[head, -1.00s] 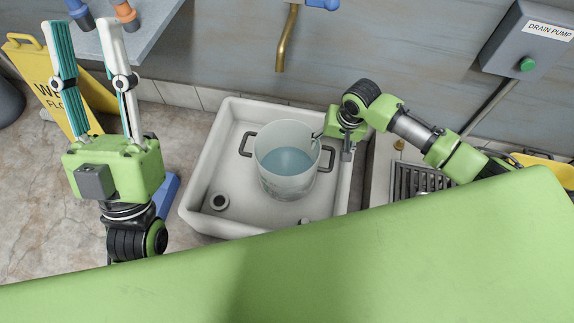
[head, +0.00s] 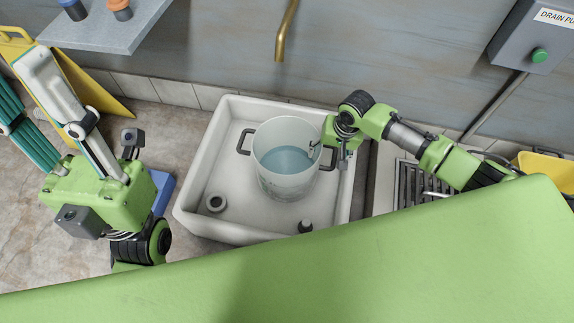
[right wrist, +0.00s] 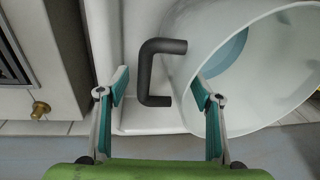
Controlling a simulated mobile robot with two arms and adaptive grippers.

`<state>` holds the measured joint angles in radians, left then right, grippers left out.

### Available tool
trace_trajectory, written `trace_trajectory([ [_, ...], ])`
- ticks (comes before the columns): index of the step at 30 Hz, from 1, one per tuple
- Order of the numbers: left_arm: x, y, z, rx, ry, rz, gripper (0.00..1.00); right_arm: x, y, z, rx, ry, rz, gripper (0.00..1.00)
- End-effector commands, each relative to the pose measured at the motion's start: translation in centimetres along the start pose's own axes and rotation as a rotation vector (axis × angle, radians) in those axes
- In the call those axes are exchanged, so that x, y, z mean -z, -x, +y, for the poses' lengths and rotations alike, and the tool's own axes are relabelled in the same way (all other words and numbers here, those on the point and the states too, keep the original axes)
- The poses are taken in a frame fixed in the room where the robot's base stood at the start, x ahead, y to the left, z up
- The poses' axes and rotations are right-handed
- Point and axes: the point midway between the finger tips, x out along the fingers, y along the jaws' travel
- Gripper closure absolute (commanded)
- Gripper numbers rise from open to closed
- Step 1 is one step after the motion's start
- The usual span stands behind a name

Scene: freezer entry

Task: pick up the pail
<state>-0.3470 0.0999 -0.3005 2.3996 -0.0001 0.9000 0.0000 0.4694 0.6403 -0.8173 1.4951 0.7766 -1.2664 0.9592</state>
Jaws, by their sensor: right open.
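The pail (head: 265,170) is translucent white, holds bluish water and stands upright in the white basin. It has a dark handle on each side, left (head: 244,142) and right (head: 333,153). My right gripper (head: 322,152) is at the pail's right side. In the right wrist view my right gripper (right wrist: 160,85) is open, with the dark handle (right wrist: 148,75) between its fingers and the pail (right wrist: 250,85) at the right finger. Whether the fingers touch either is unclear. My left gripper (head: 20,78) is open and empty, left of the basin, away from the pail.
The white basin (head: 196,180) has a ring-shaped drain (head: 216,203) and a dark plug-like piece (head: 306,226). A brass spout (head: 286,32) hangs behind it. A metal grate (head: 412,182) lies to the right. A yellow floor sign (head: 98,92) and grey shelf (head: 105,36) are at left.

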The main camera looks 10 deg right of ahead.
Motion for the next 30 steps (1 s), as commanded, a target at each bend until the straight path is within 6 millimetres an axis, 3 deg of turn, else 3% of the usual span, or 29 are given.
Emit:
trace_trajectory([
  [6, 0.0, -0.1, 0.0, 0.000, 0.000, 0.000, 0.67, 0.0, 0.0, 0.0, 0.000, 0.000, 0.000, 0.43],
  [13, 0.0, -0.1, 0.0, 0.000, 0.000, -0.001, 0.67, 0.0, 0.0, 0.0, 0.000, 0.000, 0.000, 1.00],
  [23, 0.0, -0.3, 0.0, 0.000, 0.000, -0.001, 0.67, 0.3, 0.6, -0.5, 0.012, 0.000, 0.007, 1.00],
  [30, 0.4, -2.1, 0.0, 0.000, 0.000, -0.002, 0.67, 0.7, 3.5, -0.9, 0.013, 0.000, 0.008, 1.00],
])
